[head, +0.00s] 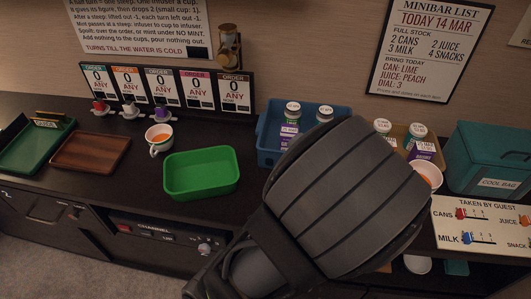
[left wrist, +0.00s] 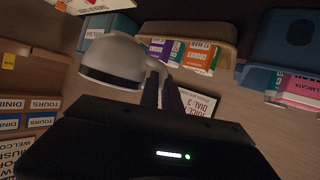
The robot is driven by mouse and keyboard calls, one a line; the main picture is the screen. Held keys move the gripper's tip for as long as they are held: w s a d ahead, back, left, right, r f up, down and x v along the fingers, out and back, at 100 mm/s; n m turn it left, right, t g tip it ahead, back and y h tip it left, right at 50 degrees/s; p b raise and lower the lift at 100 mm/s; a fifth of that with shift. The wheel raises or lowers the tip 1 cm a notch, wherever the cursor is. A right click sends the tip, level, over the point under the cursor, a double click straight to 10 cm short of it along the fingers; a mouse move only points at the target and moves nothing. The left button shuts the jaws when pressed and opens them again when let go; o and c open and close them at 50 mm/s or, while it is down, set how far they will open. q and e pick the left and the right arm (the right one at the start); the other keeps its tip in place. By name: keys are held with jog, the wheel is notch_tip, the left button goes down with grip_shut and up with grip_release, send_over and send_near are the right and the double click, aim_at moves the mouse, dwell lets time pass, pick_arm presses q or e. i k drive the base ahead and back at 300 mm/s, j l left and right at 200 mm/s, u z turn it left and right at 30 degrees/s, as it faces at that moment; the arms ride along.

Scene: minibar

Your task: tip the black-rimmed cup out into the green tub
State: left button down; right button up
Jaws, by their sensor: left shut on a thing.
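The green tub (head: 201,174) stands on the dark counter, left of centre in the head view, and looks empty. My left gripper (left wrist: 163,82) is shut on the black-rimmed cup (left wrist: 112,58), apparently at its handle. The cup is white with a dark rim, and the wrist picture shows the scene upside down, so it looks about upright. My right gripper is out of view.
Another white cup (head: 159,139) with orange-brown liquid stands behind the tub's left side. A brown tray (head: 91,150) and a green tray (head: 36,146) lie further left. Behind are a blue bin (head: 268,140), a tan bin (head: 437,152) and a teal cool bag (head: 487,150).

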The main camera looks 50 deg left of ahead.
aim_at(211, 171)
jog(key=k+j+z, duration=0.3)
jog(key=j+z, duration=0.15)
jog(key=k+j+z, duration=0.35)
jog(key=z, duration=0.15)
jog(key=k+j+z, duration=0.2)
jog(key=k+z, duration=0.25)
jog(key=k+j+z, duration=0.1)
jog(key=k+z, duration=0.2)
jog(key=k, duration=1.6)
